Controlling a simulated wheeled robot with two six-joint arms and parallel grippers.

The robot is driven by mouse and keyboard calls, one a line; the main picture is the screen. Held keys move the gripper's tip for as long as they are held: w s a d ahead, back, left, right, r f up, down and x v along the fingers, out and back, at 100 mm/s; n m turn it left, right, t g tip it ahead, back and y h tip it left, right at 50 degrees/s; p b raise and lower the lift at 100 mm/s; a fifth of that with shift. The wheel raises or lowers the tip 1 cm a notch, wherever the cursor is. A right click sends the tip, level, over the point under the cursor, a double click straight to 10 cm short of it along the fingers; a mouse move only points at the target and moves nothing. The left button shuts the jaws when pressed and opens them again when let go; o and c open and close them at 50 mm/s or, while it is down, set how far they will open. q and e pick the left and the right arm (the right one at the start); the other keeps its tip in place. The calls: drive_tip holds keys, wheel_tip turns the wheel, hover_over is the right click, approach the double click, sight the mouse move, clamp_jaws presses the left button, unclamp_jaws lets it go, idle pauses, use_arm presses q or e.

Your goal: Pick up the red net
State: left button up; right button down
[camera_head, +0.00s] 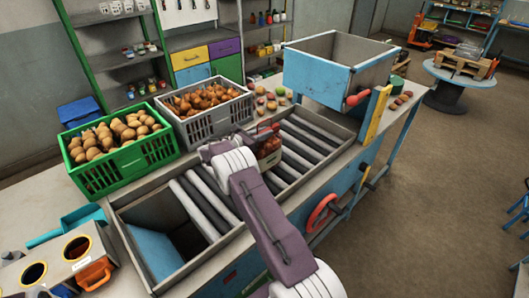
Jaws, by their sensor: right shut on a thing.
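The red net (270,151) is a small reddish-brown bag over the middle of the roller conveyor (291,169). My right arm reaches in from the lower right, and its gripper (263,137) is shut on the red net near the top. I cannot tell whether the net touches the rollers or hangs just above them. The gripper's wrist hides part of the conveyor's near side. My left gripper is not in view.
A green crate of brown produce (150,152) and a grey crate of onions (215,124) stand left of the conveyor. A blue-grey hopper (318,78) stands at its far end. Loose produce (270,97) lies behind the conveyor. An open bin (160,245) is at the near end.

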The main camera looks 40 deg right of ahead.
drive_tip(key=shift+f, duration=0.3)
drive_tip(key=shift+r, duration=0.1)
drive_tip(key=shift+r, duration=0.1)
